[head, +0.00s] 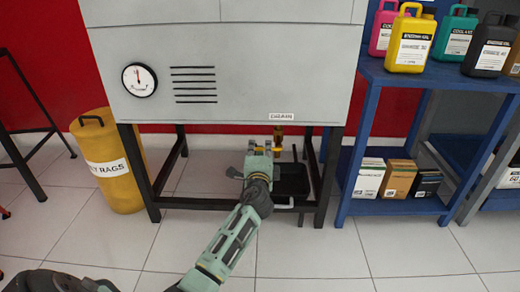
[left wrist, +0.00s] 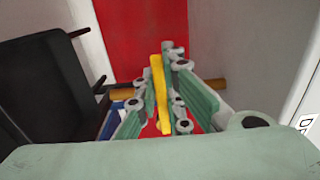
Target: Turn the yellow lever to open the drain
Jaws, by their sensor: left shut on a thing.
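My left gripper (head: 263,148) reaches under the front edge of the grey machine cabinet (head: 225,60). In the left wrist view its green fingers (left wrist: 165,100) are shut on the yellow lever (left wrist: 158,85), which runs lengthwise between them. A brass pipe (left wrist: 122,94) crosses behind the fingers. In the head view a brass fitting (head: 279,132) hangs below the cabinet, just right of the gripper, under a small label. The gripper hides the lever there. My right gripper is not in view.
A black pan (head: 292,184) sits under the cabinet, within its dark frame legs, and also shows in the left wrist view (left wrist: 45,85). A yellow rag bin (head: 107,165) stands left. A blue shelf (head: 440,78) with bottles and boxes stands right. The front floor is clear.

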